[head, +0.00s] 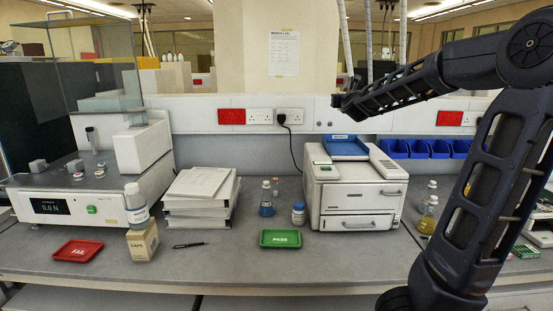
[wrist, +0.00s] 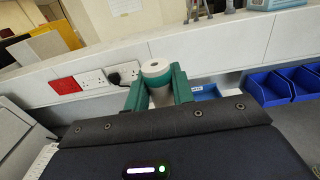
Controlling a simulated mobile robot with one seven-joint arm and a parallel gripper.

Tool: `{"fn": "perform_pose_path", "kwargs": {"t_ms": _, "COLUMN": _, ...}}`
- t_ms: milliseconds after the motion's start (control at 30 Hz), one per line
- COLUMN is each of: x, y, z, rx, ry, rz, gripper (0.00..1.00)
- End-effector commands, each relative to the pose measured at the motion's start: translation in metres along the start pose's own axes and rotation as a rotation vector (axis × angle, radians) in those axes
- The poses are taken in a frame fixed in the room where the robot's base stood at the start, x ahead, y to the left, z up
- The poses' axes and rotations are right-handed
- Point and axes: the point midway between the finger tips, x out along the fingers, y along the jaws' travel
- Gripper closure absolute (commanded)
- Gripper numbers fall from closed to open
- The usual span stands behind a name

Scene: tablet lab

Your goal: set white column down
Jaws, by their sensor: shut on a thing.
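In the wrist view, the white column (wrist: 156,68) is a pale cylinder with a small dark spot at the middle of its round end face. My gripper (wrist: 158,86) has green fingers, one on each side of the column, and is shut on it. The rest of the column is hidden behind the fingers and the dark gripper body. In the head view, my arm reaches in from the right, and its end is raised above the white benchtop machine (head: 352,190). I cannot make out the column in the head view.
A blue tray (head: 345,147) tops the machine. A green PASS tray (head: 280,238), a red FAIL tray (head: 78,250), bottles, a stack of papers (head: 200,195) and a caps box (head: 143,240) stand on the bench. Blue bins (head: 430,149) line the back right.

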Motion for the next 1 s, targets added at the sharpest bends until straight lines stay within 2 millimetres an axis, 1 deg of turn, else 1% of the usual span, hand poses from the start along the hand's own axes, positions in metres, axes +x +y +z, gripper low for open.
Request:
{"fn": "perform_pose_path", "kwargs": {"t_ms": 33, "x": 0.001, "y": -0.008, "z": -0.001, "rx": 0.002, "ry": 0.000, "rz": -0.001, "gripper": 0.98}}
{"fn": "perform_pose_path", "kwargs": {"t_ms": 100, "x": 0.003, "y": -0.016, "z": -0.001, "rx": 0.001, "ry": 0.000, "rz": -0.003, "gripper": 0.98}}
{"fn": "perform_pose_path", "kwargs": {"t_ms": 200, "x": 0.003, "y": -0.022, "z": -0.002, "rx": 0.000, "ry": -0.001, "rz": -0.007, "gripper": 0.98}}
{"fn": "perform_pose_path", "kwargs": {"t_ms": 1000, "x": 0.003, "y": -0.021, "z": 0.000, "rx": 0.005, "ry": -0.003, "rz": -0.003, "gripper": 0.98}}
